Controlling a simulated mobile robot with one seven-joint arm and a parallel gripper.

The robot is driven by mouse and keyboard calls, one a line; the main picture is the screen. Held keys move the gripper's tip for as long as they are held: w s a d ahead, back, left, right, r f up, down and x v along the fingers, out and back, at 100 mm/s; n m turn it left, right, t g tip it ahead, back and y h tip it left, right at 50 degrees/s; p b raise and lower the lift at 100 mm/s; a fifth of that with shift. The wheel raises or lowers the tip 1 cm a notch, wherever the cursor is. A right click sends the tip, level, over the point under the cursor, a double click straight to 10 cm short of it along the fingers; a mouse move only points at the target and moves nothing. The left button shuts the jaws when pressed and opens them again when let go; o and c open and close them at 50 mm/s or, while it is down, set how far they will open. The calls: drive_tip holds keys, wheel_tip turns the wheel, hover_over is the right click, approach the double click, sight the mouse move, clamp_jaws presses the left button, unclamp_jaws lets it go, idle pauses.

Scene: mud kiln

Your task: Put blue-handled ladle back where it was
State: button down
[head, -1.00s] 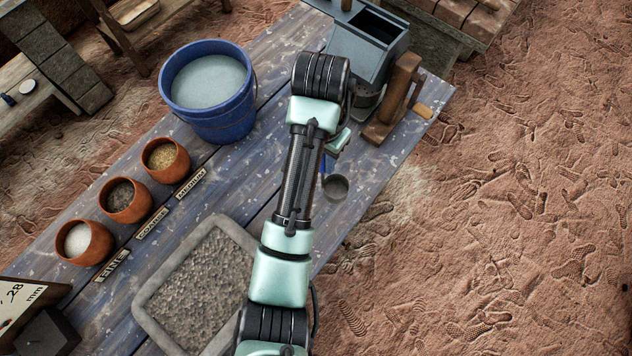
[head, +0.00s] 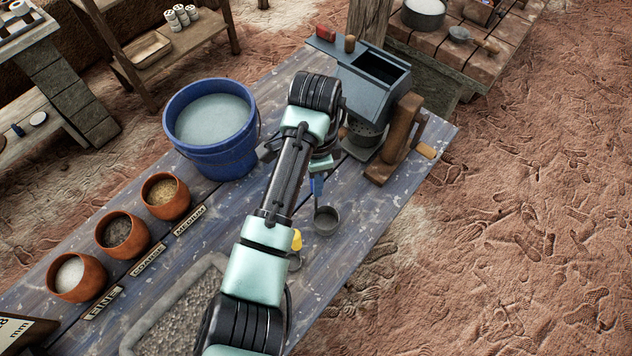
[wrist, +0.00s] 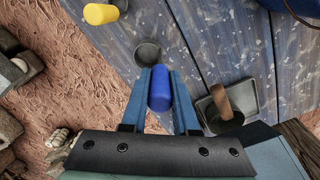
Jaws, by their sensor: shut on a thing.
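The blue-handled ladle has a blue handle (head: 317,186) and a round dark metal cup (head: 327,219), in the head view right of my forearm. My gripper (head: 319,174) is shut on the handle. In the wrist view the blue handle (wrist: 160,90) stands between my two blue fingers, with the cup (wrist: 148,53) just beyond them. The cup is over the bench; I cannot tell whether it touches the wood. A yellow-handled tool (head: 297,240) stands close by, partly hidden by my arm; its yellow end (wrist: 100,13) shows in the wrist view.
The blue-grey plank bench (head: 345,245) holds a blue bucket (head: 215,160) of pale contents, several clay pots, a stone-rimmed tray (head: 140,325) of gravel, and a grey hopper device (head: 375,85) with a wooden stand (head: 405,135). Bare bench lies right of the cup.

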drive_tip(key=shift+f, duration=1)
drive_tip(key=shift+f, duration=0.1)
drive_tip(key=c, duration=0.7)
unclamp_jaws()
wheel_tip(320, 180, up, 12)
drive_tip(key=shift+r+p, duration=0.2)
drive_tip(key=shift+p, duration=0.8)
drive_tip(key=shift+w, duration=0.1)
